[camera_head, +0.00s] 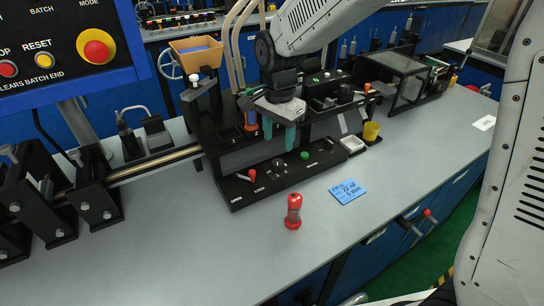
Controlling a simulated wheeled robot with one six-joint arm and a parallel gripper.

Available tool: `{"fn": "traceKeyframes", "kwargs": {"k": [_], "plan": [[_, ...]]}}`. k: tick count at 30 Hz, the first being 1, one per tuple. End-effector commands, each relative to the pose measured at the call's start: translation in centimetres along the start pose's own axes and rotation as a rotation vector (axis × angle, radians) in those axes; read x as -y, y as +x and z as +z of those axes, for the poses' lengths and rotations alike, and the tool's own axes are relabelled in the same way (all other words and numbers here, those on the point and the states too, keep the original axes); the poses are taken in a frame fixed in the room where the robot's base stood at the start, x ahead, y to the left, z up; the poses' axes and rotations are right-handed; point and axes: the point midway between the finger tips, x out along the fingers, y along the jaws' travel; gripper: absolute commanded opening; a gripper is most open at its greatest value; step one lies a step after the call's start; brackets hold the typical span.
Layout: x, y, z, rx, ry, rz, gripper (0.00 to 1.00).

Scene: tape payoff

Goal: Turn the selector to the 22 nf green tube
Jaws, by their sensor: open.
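A black machine (234,191) stands on the grey bench, with a low front panel. A small dark round knob (277,163) on that panel may be the selector; its pointer direction is too small to tell. A blue card (347,191) reading "22 nF" and "5 mm" lies on the bench in front. I cannot make out a green tube; an upright blue tube with an orange part (250,121) shows left of my gripper. My gripper (279,134) points down over the machine, its two teal fingers apart and empty. It hides part of the machine behind it.
A red bottle-like object (293,211) stands on the bench in front. The panel has a red-knobbed lever (252,175) and a green button (304,155). A yellow cup (371,131) stands to the right. Black clamp blocks (83,205) crowd the left; the front bench is mostly clear.

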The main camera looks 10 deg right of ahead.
Motion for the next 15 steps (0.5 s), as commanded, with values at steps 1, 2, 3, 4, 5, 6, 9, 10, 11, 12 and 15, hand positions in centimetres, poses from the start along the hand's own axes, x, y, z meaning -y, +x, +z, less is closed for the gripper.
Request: {"fn": "traceKeyframes", "kwargs": {"k": [1, 2, 3, 4, 5, 6, 9, 10, 11, 12, 15], "plan": [[0.1, 0.1, 0.0, -0.001, 0.026, -0.003, 0.5], [0.1, 0.1, 0.1, -0.002, 0.039, -0.004, 0.5], [0.1, 0.2, 0.1, -0.002, 0.05, -0.004, 0.5], [0.1, 0.4, 0.1, -0.001, 0.055, -0.004, 0.5], [0.1, 0.6, 0.1, -0.001, 0.057, -0.003, 0.5], [0.1, 1.1, 0.2, -0.001, 0.058, -0.002, 0.5], [0.1, 2.6, 0.2, 0.0, 0.057, 0.001, 0.5], [0.1, 3.1, 0.2, 0.0, 0.056, 0.0, 0.5], [0.1, 3.6, 0.2, 0.0, 0.056, 0.0, 0.5], [0.1, 4.3, 0.2, 0.0, 0.055, 0.001, 0.5], [0.1, 5.8, 0.3, 0.0, 0.054, -0.001, 0.5]]}}
